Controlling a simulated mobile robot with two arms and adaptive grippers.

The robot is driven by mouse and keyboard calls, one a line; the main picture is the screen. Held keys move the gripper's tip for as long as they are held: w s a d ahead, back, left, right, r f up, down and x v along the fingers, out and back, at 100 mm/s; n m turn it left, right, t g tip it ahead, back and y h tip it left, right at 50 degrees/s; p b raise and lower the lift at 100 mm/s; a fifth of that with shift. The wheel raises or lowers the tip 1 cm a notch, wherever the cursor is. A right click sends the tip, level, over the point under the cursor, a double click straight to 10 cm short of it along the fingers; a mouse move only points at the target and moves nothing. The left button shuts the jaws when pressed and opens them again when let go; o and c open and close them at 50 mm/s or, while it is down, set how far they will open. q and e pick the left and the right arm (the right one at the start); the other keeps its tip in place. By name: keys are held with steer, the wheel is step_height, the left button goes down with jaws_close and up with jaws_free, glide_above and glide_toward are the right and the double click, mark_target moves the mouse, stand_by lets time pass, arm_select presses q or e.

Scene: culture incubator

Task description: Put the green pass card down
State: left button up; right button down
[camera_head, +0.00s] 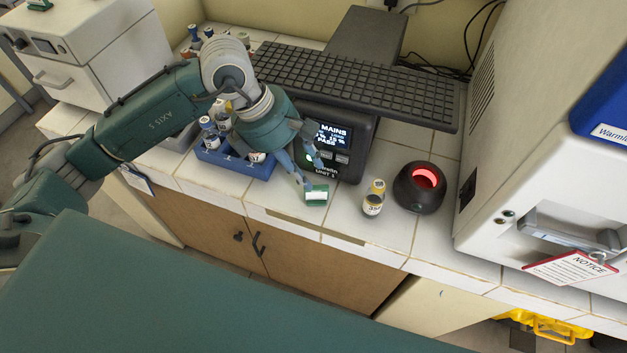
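The green pass card (316,196), with a pale stripe, is at the front part of the white tiled counter (404,236), just below my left gripper's fingertips. My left gripper (312,175) points down in front of the dark display unit, with its two blue-grey fingers apart. One fingertip is right by the card's upper left edge; I cannot tell whether it touches. The card appears to rest on the tiles. My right gripper is not in view.
A yellow-capped vial (373,198) and a black device with a red-lit opening (420,187) stand right of the card. A blue rack of vials (236,162) is left. The display unit (338,137) stands behind, under a keyboard (357,83). A white incubator (540,130) fills the right.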

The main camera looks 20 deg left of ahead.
arm_select(q)
steer(key=shift+b+v, duration=0.3)
steer(key=shift+v, duration=2.1)
steer(key=shift+f, duration=0.1)
